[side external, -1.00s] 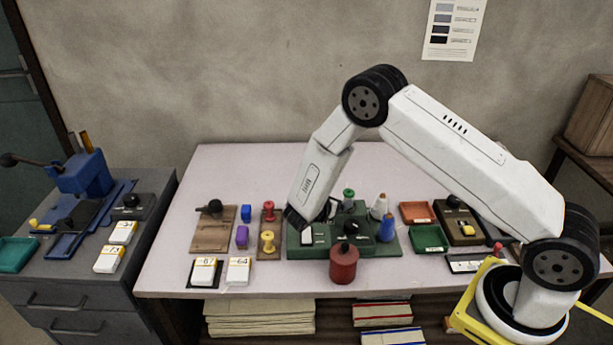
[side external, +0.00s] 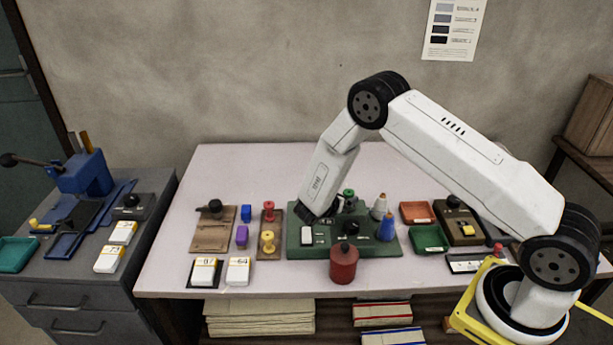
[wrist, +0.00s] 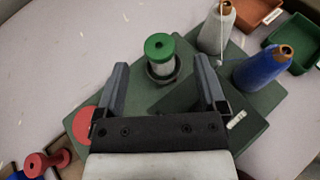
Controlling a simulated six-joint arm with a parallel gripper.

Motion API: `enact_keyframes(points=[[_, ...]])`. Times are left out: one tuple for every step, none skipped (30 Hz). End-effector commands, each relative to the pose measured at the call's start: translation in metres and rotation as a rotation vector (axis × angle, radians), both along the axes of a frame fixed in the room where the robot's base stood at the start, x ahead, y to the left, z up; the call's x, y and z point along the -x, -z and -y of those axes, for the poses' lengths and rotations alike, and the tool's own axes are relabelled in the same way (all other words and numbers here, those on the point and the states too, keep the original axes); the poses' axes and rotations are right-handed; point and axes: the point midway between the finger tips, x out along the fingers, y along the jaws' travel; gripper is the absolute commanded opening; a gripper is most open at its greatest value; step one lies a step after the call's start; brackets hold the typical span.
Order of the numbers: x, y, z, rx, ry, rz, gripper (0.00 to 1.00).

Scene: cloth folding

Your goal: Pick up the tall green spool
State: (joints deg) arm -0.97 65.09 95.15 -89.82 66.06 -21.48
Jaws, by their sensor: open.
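The tall green spool (wrist: 160,54) has a green top and a pale body and stands upright in a dark round holder on the green base plate (wrist: 258,108). In the side external view, the spool (side external: 348,194) shows just beyond my gripper, which partly blocks the plate. My gripper (wrist: 158,74) is open in the wrist view, with one finger on each side of the spool in the picture. I cannot tell whether the fingers are level with it. Nothing is held.
A white cone (side external: 379,208) and a blue cone (side external: 387,229) stand close on the right. A red canister (side external: 343,263) stands in front. Red (side external: 269,211) and yellow spools (side external: 268,242) stand on a brown board to the left. The table's back is clear.

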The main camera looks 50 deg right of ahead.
Motion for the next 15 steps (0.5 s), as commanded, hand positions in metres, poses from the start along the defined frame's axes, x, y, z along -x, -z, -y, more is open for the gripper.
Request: enact_keyframes(points=[[-0.001,0.003,0.006,0.000,0.002,-0.001,0.90],[-0.002,0.004,0.010,0.000,0.003,0.000,0.90],[-0.002,0.006,0.014,0.000,0.003,0.000,0.90],[-0.003,0.008,0.017,0.000,0.003,-0.001,0.90],[-0.003,0.009,0.020,0.000,0.001,-0.002,0.90],[-0.004,0.010,0.023,0.000,0.002,-0.002,0.90],[-0.004,0.011,0.025,-0.001,0.003,-0.001,0.90],[-0.005,0.012,0.027,-0.001,0.002,-0.001,0.90],[-0.005,0.012,0.028,-0.001,0.001,-0.001,0.90],[-0.005,0.012,0.029,-0.001,0.001,-0.001,0.90],[-0.006,0.013,0.029,-0.001,0.000,-0.001,0.90],[-0.006,0.013,0.030,-0.001,0.000,-0.001,0.90],[-0.006,0.013,0.030,-0.001,0.000,-0.001,0.90],[-0.006,0.013,0.030,-0.001,0.000,-0.001,0.90],[-0.006,0.013,0.030,-0.001,0.000,-0.001,0.90]])
